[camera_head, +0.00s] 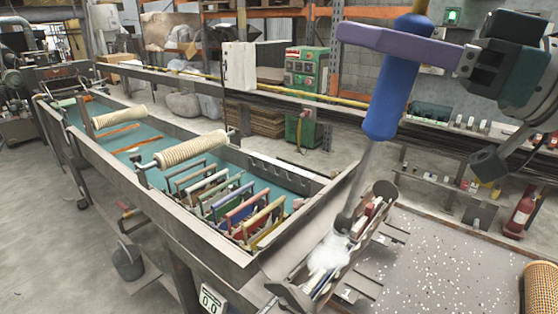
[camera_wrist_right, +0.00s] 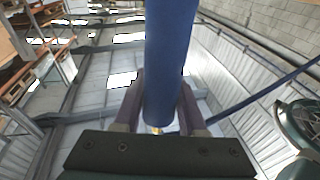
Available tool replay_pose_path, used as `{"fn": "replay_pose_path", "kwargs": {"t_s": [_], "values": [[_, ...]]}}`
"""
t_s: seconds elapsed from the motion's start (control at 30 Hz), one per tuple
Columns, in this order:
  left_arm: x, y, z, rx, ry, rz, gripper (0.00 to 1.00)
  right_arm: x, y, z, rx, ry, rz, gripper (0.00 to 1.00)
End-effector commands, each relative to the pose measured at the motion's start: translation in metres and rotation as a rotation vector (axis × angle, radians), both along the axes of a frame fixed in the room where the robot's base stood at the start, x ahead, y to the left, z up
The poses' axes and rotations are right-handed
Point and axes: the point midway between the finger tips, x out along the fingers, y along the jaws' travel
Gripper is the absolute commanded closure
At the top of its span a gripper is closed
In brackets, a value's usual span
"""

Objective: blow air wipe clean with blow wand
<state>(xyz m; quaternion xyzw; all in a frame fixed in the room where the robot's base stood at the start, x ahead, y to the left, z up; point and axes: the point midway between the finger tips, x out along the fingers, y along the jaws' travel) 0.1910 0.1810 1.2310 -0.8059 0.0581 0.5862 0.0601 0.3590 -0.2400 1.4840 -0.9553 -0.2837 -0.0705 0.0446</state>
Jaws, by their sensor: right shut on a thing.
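The blow wand has a blue handle (camera_head: 392,95) and a thin grey tube (camera_head: 362,180) that slants down to the left. My right gripper (camera_head: 372,38), with purple fingers, is shut on the blue handle near its upper part. In the right wrist view the handle (camera_wrist_right: 171,60) stands between the two fingers (camera_wrist_right: 160,108). The wand's lower end reaches a white, cloudy patch (camera_head: 328,255) over a metal trough (camera_head: 290,292) that holds small mixed items. Whether the tip touches anything there is hidden. My left gripper is not in view.
A long metal-sided bench with a teal bed (camera_head: 150,150) carries cord-wound rollers (camera_head: 190,150) and a row of coloured framed pieces (camera_head: 235,208). A speckled tabletop (camera_head: 430,270) lies at right, with an orange mesh tube (camera_head: 540,290) at its edge.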

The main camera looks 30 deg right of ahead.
Motion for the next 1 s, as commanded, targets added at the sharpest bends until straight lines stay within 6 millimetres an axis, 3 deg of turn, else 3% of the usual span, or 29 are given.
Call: {"fn": "replay_pose_path", "kwargs": {"t_s": [0.03,0.3,0.5,0.7,1.0], "values": [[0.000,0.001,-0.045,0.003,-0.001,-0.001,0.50,0.004,-0.009,-0.038,0.013,-0.017,-0.039,1.00],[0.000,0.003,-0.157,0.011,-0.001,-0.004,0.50,0.020,-0.056,-0.113,0.077,-0.096,-0.241,1.00],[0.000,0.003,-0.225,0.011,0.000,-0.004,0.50,0.022,-0.088,-0.154,0.110,-0.153,-0.363,1.00],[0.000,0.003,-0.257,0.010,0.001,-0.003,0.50,0.021,-0.106,-0.171,0.127,-0.188,-0.430,1.00],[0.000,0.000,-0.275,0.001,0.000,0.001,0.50,0.026,-0.108,-0.189,0.136,-0.196,-0.447,1.00]]}}
